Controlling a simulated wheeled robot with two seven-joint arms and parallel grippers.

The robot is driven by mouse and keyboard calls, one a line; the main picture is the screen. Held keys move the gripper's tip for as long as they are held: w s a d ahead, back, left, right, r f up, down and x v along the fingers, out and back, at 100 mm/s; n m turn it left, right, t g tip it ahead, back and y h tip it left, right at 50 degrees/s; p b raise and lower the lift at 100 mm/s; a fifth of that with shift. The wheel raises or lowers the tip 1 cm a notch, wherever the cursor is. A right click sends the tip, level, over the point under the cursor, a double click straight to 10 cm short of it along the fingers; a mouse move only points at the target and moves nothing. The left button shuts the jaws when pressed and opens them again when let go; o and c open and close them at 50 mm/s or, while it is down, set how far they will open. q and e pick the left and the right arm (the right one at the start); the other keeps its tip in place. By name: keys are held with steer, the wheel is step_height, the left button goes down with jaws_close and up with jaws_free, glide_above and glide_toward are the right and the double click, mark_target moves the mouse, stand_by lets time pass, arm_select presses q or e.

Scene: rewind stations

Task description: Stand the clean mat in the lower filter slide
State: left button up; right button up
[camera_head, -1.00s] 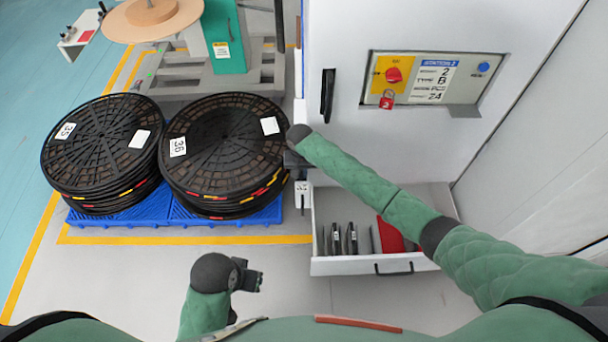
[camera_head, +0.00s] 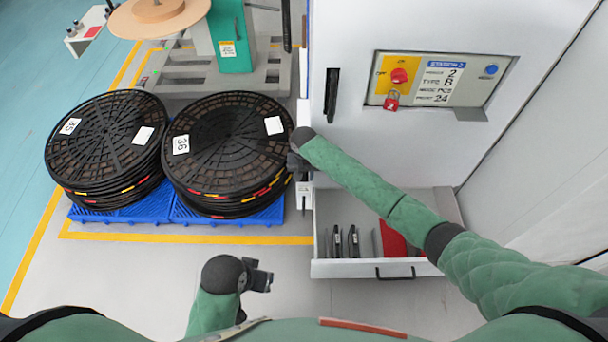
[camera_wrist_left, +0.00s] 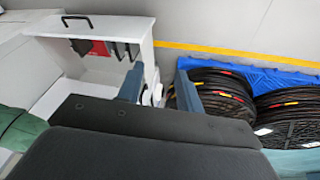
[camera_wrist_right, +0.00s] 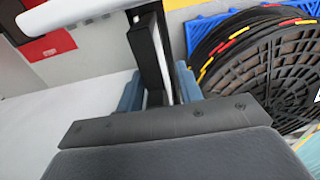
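My right gripper (camera_head: 297,163) is beside the left edge of the white cabinet, above a small white block (camera_head: 304,188). In the right wrist view its two blue-grey fingers (camera_wrist_right: 158,92) are apart. A black upright bar or frame (camera_wrist_right: 148,50) shows between or just beyond them; I cannot tell whether they touch it. My left gripper (camera_head: 260,277) is open and empty, low in front of me; its spread fingers also show in the left wrist view (camera_wrist_left: 158,88). Several thin dark plates (camera_head: 345,240) stand upright in the open drawer. I cannot clearly identify the clean mat or lower filter slide.
The open white drawer (camera_head: 345,268) also holds a red piece (camera_head: 392,238). The cabinet has a black handle (camera_head: 331,95) and a control panel (camera_head: 432,80). Black reels (camera_head: 228,150) stand on blue pallets (camera_head: 150,213) at left. The floor between pallets and drawer is clear.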

arm_select(q)
steer(key=shift+w+d, duration=0.1)
steer(key=shift+w, duration=0.05)
